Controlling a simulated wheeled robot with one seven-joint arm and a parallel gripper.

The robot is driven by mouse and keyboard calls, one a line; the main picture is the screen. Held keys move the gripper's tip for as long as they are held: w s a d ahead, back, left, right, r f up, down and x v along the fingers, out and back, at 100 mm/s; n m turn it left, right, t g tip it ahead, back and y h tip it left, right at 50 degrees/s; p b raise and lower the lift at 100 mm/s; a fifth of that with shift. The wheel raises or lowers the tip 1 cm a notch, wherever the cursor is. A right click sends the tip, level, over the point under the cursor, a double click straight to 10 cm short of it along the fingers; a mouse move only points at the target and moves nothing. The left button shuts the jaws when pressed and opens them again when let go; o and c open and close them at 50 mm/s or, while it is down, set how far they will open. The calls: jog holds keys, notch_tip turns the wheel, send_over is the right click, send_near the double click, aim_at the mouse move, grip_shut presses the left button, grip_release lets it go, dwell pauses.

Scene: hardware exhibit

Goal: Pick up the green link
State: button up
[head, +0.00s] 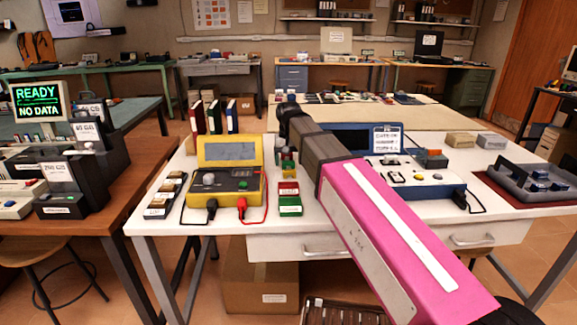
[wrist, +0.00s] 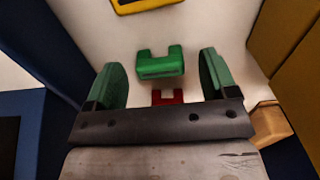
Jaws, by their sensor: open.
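The green link (wrist: 160,63) is a small U-shaped block lying on the white tabletop in the wrist view. Its two prongs point toward the top of the picture. My gripper (wrist: 163,76) is open and empty, with one green finger on each side of the link's line. The link shows between and slightly beyond the fingertips, apart from both. A red link (wrist: 167,97) lies just below it, partly hidden by the dark gripper bar. In the head view my arm reaches over the white table, and I cannot clearly make out the green link there.
In the head view a yellow meter (head: 222,186) with black and red leads stands left of my arm. Red (head: 289,188) and green (head: 290,206) blocks lie beside it. A blue-and-white device (head: 425,181) stands to the right. In the wrist view, large blue and yellow-brown surfaces flank my gripper.

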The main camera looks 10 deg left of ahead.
jog(key=shift+f, duration=0.65)
jog(key=c, duration=1)
